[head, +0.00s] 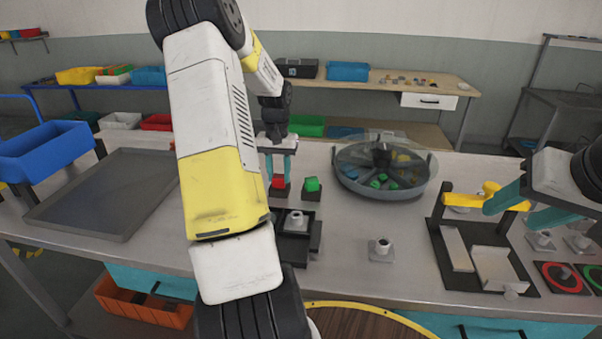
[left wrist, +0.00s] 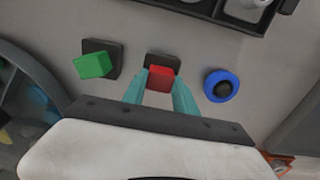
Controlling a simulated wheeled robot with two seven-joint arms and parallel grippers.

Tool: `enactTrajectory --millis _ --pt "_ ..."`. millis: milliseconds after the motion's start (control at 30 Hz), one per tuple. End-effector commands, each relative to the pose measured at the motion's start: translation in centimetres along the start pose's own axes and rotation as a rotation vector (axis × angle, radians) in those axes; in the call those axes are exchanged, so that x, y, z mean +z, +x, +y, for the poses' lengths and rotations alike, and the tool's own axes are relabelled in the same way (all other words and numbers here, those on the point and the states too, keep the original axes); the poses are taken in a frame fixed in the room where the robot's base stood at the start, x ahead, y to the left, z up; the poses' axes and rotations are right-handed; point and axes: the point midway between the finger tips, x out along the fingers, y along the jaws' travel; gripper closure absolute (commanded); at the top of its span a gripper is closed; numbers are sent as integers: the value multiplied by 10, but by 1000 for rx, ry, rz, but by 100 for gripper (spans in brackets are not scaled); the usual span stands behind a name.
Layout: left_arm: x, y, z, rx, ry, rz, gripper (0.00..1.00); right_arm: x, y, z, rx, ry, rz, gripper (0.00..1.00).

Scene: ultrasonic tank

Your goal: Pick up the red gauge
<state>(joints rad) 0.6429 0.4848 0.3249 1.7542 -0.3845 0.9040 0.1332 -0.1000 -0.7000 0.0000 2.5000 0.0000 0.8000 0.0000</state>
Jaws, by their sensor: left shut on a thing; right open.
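The red gauge (head: 278,182) is a small red block at a dark square holder on the bench. My left gripper (head: 279,172) points down at it with its teal fingers on either side, shut on it. In the left wrist view the red gauge (left wrist: 160,77) sits between the fingertips of my left gripper (left wrist: 160,82), with the dark holder (left wrist: 163,59) just behind it. I cannot tell whether it is lifted clear. My right gripper (head: 505,198) is open at the right, beside a yellow clamp-like part (head: 462,200) on a dark fixture.
A green block (head: 312,184) stands on its own holder close to the right of the red gauge. A round tank (head: 380,190) with a clear lid is further right. A blue ring (left wrist: 221,86) lies near the left gripper. A grey tray (head: 75,220) is at left.

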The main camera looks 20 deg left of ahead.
Motion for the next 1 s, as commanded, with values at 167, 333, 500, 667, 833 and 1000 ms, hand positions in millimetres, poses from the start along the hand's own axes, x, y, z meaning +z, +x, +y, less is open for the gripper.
enactTrajectory --millis 167,333,500,667,833,1000 --pt "0 -2 0 0 0 1 100 0 0 0 0 0 0 45" --pt "-2 -24 0 -1 0 6 100 0 0 0 0 0 0 45" --pt "-1 -59 0 -1 0 5 100 0 0 0 0 0 0 45" --pt "-1 -86 0 -1 1 2 100 0 0 0 0 0 0 45" --pt "0 -99 0 -1 1 2 100 0 0 0 0 0 0 45" --pt "0 -101 0 0 1 0 100 0 0 0 0 0 0 45"
